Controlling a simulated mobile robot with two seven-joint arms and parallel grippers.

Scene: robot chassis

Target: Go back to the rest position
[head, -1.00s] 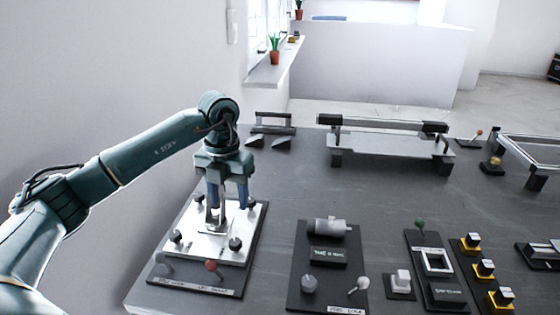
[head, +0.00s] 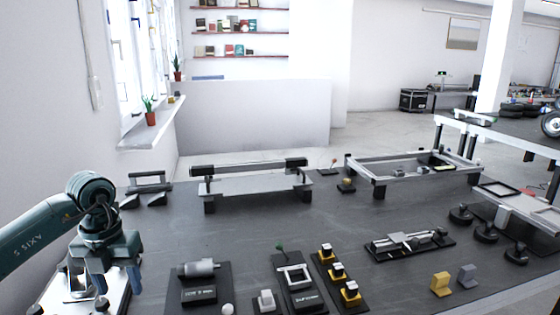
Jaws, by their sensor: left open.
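My left gripper (head: 104,284) is at the lower left of the head view, pointing down over a white plate on a dark base (head: 113,296). Its fingers are apart, with nothing seen between them. The arm covers much of the plate, and the picture's bottom edge cuts off its front. My right gripper is out of view.
Right of my left gripper, the dark table (head: 240,234) bears a grey cylinder fixture (head: 197,268), a square-frame fixture (head: 295,277) and several yellow-and-black blocks (head: 337,271). A long raised rack (head: 250,184) and a frame (head: 400,172) stand farther back. The table's middle is fairly clear.

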